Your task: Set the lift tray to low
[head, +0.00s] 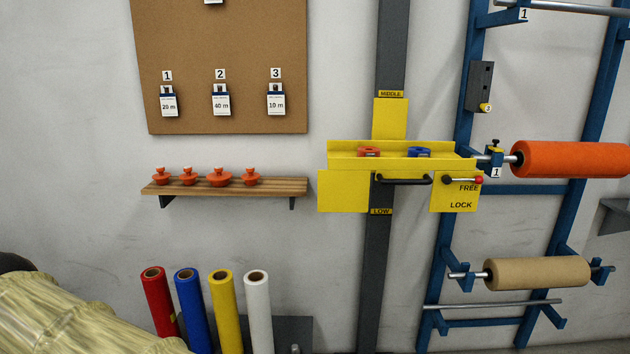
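The yellow lift tray (343,192) rides on a dark grey vertical post (391,50) right of the picture's middle. Its body sits between the MIDDLE label (391,94) above and the LOW label (381,212) just under it. A black bar handle (405,181) is on its front. At its right, a lever with a red knob (479,180) lies horizontal, beside the word FREE and above LOCK. An orange-red part (369,151) and a blue part (419,152) sit in the tray, mostly hidden by its front wall. My gripper is not in view.
A blue rack (440,270) with an orange roll (570,160) and a tan roll (537,272) stands close right of the tray. A wooden shelf (225,188) with orange knobs is at left. Several coloured rolls (222,300) stand below it.

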